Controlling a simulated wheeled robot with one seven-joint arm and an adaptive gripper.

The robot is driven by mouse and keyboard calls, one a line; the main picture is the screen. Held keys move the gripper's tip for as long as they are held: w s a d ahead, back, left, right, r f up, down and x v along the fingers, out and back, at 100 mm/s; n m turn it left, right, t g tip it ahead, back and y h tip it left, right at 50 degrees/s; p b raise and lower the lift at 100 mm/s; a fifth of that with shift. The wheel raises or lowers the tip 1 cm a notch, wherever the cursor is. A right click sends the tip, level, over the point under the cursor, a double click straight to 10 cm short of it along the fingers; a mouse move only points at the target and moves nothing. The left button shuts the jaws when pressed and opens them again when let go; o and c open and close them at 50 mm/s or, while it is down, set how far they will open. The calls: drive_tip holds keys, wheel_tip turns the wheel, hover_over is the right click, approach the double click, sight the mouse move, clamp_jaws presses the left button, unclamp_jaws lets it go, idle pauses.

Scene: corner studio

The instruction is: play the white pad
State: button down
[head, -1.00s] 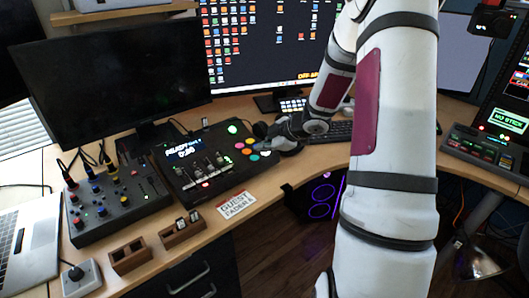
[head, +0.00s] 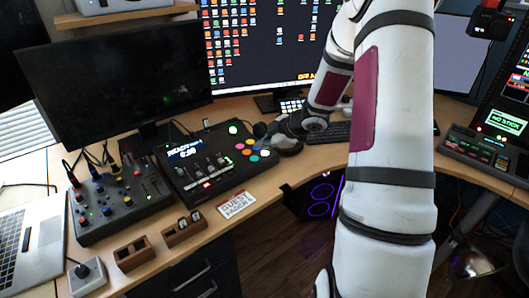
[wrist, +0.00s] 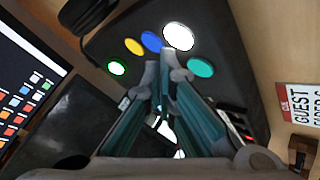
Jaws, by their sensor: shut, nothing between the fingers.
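The white pad (wrist: 179,36) is a round, bright disc on the black control deck (head: 170,172). In the wrist view it lies just beyond my fingertips, slightly right of them, between the blue pad (wrist: 152,41) and the teal pad (wrist: 201,67). A yellow pad (wrist: 133,47) is left of the blue one. My gripper (wrist: 165,58) is shut and empty, its fingertips close together over the pads. I cannot tell whether they touch the deck. In the head view my gripper (head: 266,134) is at the deck's right end, where the white pad is hard to make out.
A mixer (head: 117,202) with cables stands left of the deck. A "GUEST FADER" card (head: 236,204) and small wooden holders (head: 184,230) lie in front. A keyboard (head: 328,132) is at the right, and monitors (head: 118,82) stand behind. A green-lit button (wrist: 117,68) shows beside the pads.

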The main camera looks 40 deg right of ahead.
wheel_tip(320, 180, up, 6)
drive_tip(key=p, duration=0.6)
drive_tip(key=shift+p, duration=0.35)
idle(0.4)
wheel_tip(320, 180, up, 12)
drive_tip(key=m+h+p, duration=0.1)
drive_tip(key=m+h, duration=0.2)
drive_tip(key=h, duration=0.1)
hover_over(264, 154)
drive_tip(key=s+a, duration=0.1)
drive_tip(key=s, duration=0.1)
drive_tip(key=s+a+r+m+g+h+p, duration=0.1)
drive_tip(key=s+a+r+m+h, duration=0.3)
drive_tip(key=s+r, duration=0.6)
drive_tip(key=s+a+r+m+g+y+p, duration=0.1)
drive_tip(key=s+a+r+m+g+y, duration=0.1)
drive_tip(key=s+a, duration=0.7)
drive_tip(key=s+a+r+m+g+y+p, duration=0.1)
drive_tip(key=s+a+r+m+y, duration=0.1)
drive_tip(key=s+a, duration=0.7)
drive_tip(key=s+y, duration=0.1)
drive_tip(key=s, duration=0.6)
drive_tip(key=shift+s+a+m+g+y, duration=0.25)
drive_tip(key=shift+m+g+y, duration=0.15)
